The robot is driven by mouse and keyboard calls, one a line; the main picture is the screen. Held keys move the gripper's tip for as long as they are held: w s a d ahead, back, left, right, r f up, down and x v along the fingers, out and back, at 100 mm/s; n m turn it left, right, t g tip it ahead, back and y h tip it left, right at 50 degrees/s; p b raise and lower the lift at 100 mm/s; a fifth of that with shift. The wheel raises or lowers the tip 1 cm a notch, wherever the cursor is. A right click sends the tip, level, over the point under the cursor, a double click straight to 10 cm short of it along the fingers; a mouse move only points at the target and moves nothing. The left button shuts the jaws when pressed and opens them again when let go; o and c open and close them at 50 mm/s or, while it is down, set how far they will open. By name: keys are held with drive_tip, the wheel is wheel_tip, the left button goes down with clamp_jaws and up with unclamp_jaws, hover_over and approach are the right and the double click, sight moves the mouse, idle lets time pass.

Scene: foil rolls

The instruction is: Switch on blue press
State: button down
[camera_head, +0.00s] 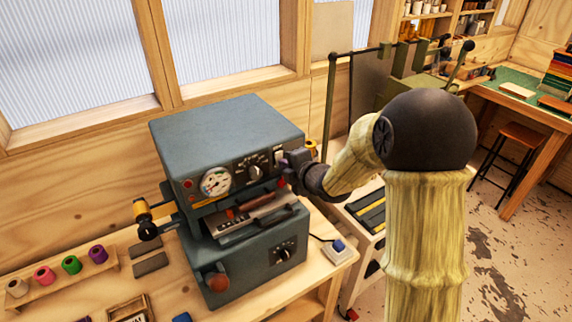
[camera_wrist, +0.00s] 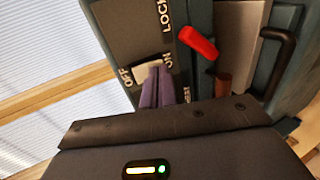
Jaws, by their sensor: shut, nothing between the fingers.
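The blue press (camera_head: 228,140) stands on the wooden bench, with a gauge, a black dial and a control panel on its front. In the wrist view, a pale switch (camera_wrist: 143,72) sits on the dark panel between the labels OFF and ON. My gripper (camera_head: 288,163) is at the right end of the press's front panel. Its purple fingers (camera_wrist: 158,76) are shut and empty, with their tips over the switch on its ON side. They hide part of it, so I cannot tell whether they touch it or which way it is set.
A red lever (camera_wrist: 198,42) marked LOCK is close to the fingers, with a black handle (camera_wrist: 282,50) beyond it. Spools of coloured foil (camera_head: 71,265) stand on a rack at the left. A small box with a blue button (camera_head: 338,246) is on the bench's right.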

drive_tip(key=shift+f+b, duration=0.1)
drive_tip(key=shift+b, duration=0.2)
drive_tip(key=b, duration=0.2)
drive_tip(key=shift+w+a+f+t+b, duration=0.1)
drive_tip(key=shift+w+f+t+b, duration=0.05)
drive_tip(key=shift+f+t+b, duration=0.2)
drive_tip(key=shift+r, duration=0.35)
drive_tip(key=shift+w+r+p, duration=0.1)
drive_tip(key=shift+r+p, duration=0.2)
drive_tip(key=shift+r, duration=0.75)
drive_tip(key=b+v, duration=0.1)
drive_tip(key=v, duration=1.2)
drive_tip(key=shift+s+d+b, duration=0.3)
drive_tip(key=shift+b, duration=0.05)
